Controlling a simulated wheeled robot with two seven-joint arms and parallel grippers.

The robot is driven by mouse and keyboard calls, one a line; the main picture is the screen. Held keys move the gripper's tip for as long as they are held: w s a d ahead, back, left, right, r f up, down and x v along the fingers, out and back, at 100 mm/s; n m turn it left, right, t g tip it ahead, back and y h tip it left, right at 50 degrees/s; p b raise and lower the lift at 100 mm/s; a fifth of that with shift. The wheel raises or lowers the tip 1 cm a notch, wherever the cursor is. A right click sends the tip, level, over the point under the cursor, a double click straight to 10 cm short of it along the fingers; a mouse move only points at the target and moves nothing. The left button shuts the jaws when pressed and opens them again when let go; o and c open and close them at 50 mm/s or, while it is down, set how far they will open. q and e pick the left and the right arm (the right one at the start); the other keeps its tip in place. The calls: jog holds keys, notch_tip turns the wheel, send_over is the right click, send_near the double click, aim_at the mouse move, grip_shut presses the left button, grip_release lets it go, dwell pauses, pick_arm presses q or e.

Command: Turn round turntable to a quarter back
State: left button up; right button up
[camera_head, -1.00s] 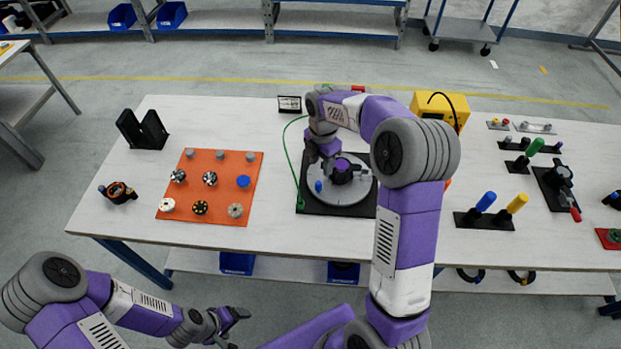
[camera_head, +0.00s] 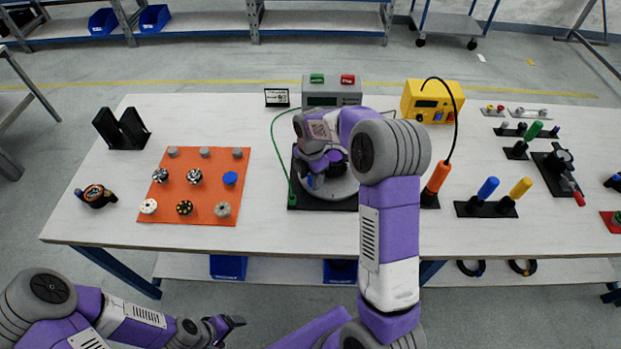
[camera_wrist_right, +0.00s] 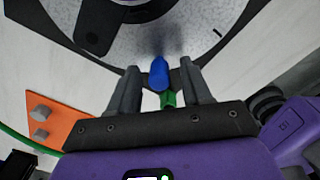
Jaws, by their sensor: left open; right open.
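The round turntable (camera_head: 340,188) is a grey speckled disc on a black square base (camera_head: 322,204) in the middle of the table, partly hidden by my right arm. In the right wrist view the disc (camera_wrist_right: 200,28) fills the top, with a dark centre piece (camera_wrist_right: 95,30) and a blue peg (camera_wrist_right: 159,74) near its rim. My right gripper (camera_wrist_right: 165,80) is open, its fingers on either side of the blue peg. I cannot tell whether they touch it. My left gripper (camera_head: 232,322) is open and empty, low in front of the table.
An orange board (camera_head: 195,212) with several knobs lies left of the turntable. A green cable (camera_head: 274,135) runs beside the base. A grey box with buttons (camera_head: 332,92) and a yellow box (camera_head: 425,102) stand behind. Blue and yellow handles (camera_head: 490,200) stand right.

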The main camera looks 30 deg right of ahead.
jog(key=shift+f, duration=0.1)
grip_shut()
jog(key=shift+w, duration=0.15)
dwell(0.5)
